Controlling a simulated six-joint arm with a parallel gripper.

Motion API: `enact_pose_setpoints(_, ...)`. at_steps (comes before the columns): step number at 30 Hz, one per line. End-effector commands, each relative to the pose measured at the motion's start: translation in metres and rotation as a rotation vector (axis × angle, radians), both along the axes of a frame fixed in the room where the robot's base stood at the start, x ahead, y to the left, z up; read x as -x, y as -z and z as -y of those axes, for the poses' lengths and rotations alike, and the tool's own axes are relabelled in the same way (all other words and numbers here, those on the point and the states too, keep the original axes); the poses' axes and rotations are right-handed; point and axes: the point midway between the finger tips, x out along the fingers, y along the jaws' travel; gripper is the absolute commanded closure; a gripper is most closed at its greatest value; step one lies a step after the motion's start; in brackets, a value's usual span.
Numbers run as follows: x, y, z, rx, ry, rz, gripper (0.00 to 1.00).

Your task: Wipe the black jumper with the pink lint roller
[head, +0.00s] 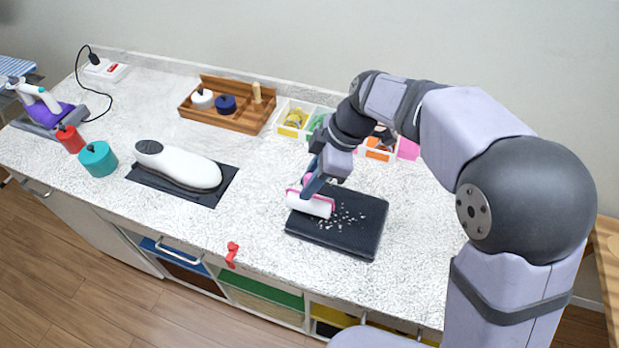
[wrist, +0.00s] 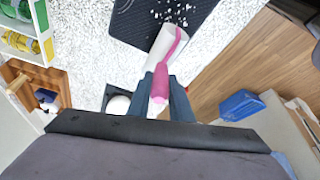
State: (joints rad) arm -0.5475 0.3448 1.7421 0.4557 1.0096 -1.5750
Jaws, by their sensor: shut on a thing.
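The black jumper (head: 355,235) lies folded flat on the speckled counter, with white lint bits (head: 345,220) scattered over its middle. It also shows at the top of the wrist view (wrist: 145,32). The pink lint roller has a white cylinder (head: 312,204) and a pink handle (wrist: 160,88). My gripper (head: 312,186) is shut on the handle. The white cylinder is at the left edge of the jumper in the head view; I cannot tell if it touches the cloth. Part of the handle is hidden by my gripper in the head view.
A wooden tray (head: 228,120) and divided white bins (head: 300,118) stand at the back. Teal (head: 98,158) and red (head: 70,138) pots are farther left. A red clip-like piece (head: 232,253) is at the front edge.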

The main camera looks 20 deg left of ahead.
Motion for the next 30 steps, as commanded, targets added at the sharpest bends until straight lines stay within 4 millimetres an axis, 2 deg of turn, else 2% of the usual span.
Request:
enact_pose_setpoints(7,0.0,0.031,0.0,0.001,0.0,-0.002,0.99)
enact_pose_setpoints(9,-0.001,0.027,0.007,0.0,0.003,0.001,1.0)
enact_pose_setpoints(30,0.001,0.029,0.071,0.0,0.002,-0.001,1.0)
